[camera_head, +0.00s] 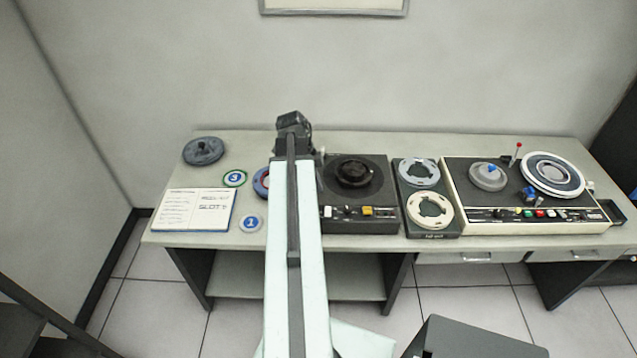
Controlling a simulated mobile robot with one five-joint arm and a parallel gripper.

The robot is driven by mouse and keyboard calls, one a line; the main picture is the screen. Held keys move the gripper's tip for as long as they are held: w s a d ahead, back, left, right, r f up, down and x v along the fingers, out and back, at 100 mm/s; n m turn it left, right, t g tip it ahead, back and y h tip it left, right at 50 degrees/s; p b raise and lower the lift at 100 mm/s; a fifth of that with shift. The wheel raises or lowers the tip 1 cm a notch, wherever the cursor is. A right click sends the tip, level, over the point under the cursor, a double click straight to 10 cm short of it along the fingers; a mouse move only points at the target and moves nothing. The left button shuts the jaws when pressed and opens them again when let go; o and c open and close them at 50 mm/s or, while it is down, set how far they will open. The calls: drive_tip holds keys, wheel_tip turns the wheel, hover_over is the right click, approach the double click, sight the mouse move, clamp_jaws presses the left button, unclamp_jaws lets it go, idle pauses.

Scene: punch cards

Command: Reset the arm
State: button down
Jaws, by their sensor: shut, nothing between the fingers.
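My gripper (293,124) is at the far end of my pale green arm, which stretches forward from the bottom of the view over the desk (400,143). The dark gripper is seen from behind, near the desk's back edge and left of the dark machine. It is shut with nothing held. My arm covers part of the desk and part of a round blue-rimmed disc (261,182).
On the left are a dark round piece (203,151), an open book (193,210) and small numbered discs (234,178). Right of my arm stand a dark machine (360,217), a reel holder (432,229) and a reel machine (525,215) with a red-tipped lever (519,146).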

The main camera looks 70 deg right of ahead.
drive_tip(key=shift+f, duration=0.1)
drive_tip(key=w+a+f+n+t+b, duration=0.15)
drive_tip(key=w+a+n, duration=0.25)
drive_tip(key=w+a, duration=0.8)
drive_tip(key=w+a+f+n+b, duration=0.3)
drive_tip(key=w+a, duration=0.6)
drive_tip(key=w, duration=0.6)
drive_tip(key=w+a+f+n+b, duration=0.1)
drive_tip(key=w+a+n, duration=0.2)
drive_tip(key=a+n, duration=0.9)
drive_tip(key=w+a+f+n+t+y+b, duration=0.1)
drive_tip(key=w+a+f+n, duration=0.1)
drive_tip(key=a+n, duration=1.1)
drive_tip(key=w+a, duration=0.1)
drive_tip(key=a, duration=0.8)
drive_tip(key=shift+a+f+y+b, duration=0.2)
drive_tip(key=shift+f+y+b, duration=0.1)
drive_tip(key=shift+b, duration=0.05)
drive_tip(key=c, duration=1.3)
unclamp_jaws()
drive_tip(key=shift+w+t, duration=0.1)
drive_tip(key=shift+t, duration=0.15)
drive_tip(key=shift+c, duration=0.5)
